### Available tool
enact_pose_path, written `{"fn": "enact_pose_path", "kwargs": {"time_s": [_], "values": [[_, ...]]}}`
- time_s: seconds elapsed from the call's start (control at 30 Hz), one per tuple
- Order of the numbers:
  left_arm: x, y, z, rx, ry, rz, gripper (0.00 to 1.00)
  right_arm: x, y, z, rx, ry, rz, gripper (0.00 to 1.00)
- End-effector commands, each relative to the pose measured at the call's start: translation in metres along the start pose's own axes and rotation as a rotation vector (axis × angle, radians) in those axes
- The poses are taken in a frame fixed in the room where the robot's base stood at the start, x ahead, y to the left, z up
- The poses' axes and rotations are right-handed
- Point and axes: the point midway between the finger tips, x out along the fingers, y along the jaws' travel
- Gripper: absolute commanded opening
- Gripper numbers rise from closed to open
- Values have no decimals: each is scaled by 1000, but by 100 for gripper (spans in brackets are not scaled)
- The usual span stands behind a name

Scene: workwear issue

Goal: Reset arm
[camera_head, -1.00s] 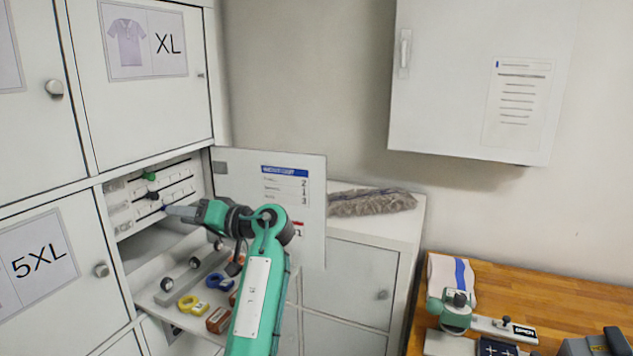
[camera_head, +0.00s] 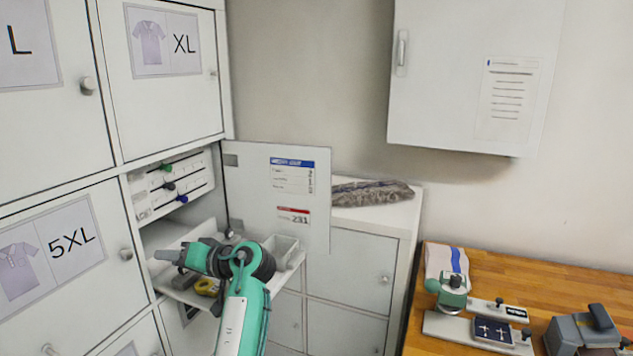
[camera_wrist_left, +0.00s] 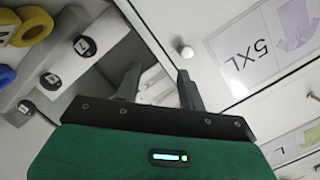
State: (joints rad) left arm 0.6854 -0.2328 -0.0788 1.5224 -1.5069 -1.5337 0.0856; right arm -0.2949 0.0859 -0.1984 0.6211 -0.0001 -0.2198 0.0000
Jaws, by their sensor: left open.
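My left gripper (camera_head: 170,256) is in front of the open compartment, left of the opened door, its fingers pointing left toward the 5XL door. In the left wrist view its two fingers (camera_wrist_left: 160,85) stand apart with nothing between them. My green left forearm rises from the bottom of the head view and hides part of the pulled-out tray (camera_head: 180,290). My right gripper does not show.
An open door (camera_head: 250,180) with labels juts out right of the compartment. A slider panel (camera_head: 170,185) sits inside it. The 5XL door (camera_head: 75,250) is shut. A grey fluffy bundle (camera_head: 372,192) lies on the low cabinet. A wooden bench (camera_head: 560,280) holds devices at right.

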Motion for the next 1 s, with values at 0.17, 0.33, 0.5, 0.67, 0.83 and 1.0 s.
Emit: {"fn": "enact_pose_path", "kwargs": {"time_s": [0.17, 0.33, 0.5, 0.67, 0.83, 1.0], "values": [[15, 26, 54, 29, -37, 99, 40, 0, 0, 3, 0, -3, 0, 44], [27, 55, 132, 68, -85, 250, 40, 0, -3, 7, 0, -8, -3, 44], [27, 74, 215, 110, -131, 422, 40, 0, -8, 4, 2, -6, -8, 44], [16, 80, 288, 150, -171, 586, 40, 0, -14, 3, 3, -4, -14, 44], [-9, 74, 359, 197, -211, 769, 40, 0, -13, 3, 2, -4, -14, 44], [-43, 56, 420, 245, -250, 954, 40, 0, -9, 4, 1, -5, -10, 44]]}}
